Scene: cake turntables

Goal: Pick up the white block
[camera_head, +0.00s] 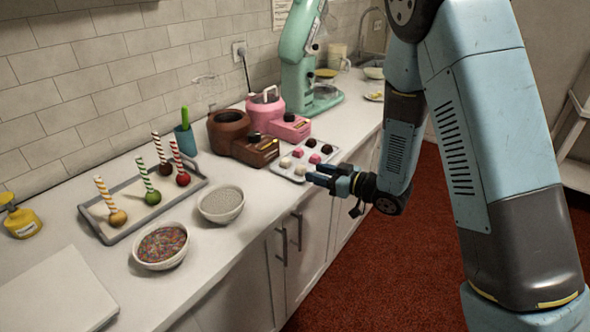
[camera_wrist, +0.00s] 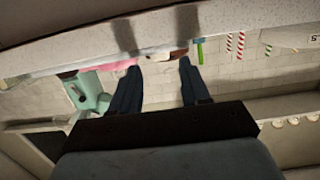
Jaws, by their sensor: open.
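A small tray (camera_head: 292,177) near the counter's front edge holds several small pieces in white, pink and dark brown. A white block (camera_head: 285,163) sits at the tray's left side, and more pale pieces lie close by, so I cannot tell which one is meant. My gripper (camera_head: 318,174) is open and empty, beside the tray's front right edge, with its fingers pointing left toward the counter. In the wrist view my two dark fingers (camera_wrist: 155,72) are spread apart with nothing between them.
Behind the tray stand a pink pot (camera_head: 268,108), a brown pot (camera_head: 230,130) and a mint-green mixer (camera_head: 298,60). Two bowls (camera_head: 221,204) (camera_head: 160,245) and a tray of striped-stick treats (camera_head: 118,236) stand to the left. Red floor lies in front of the cabinets.

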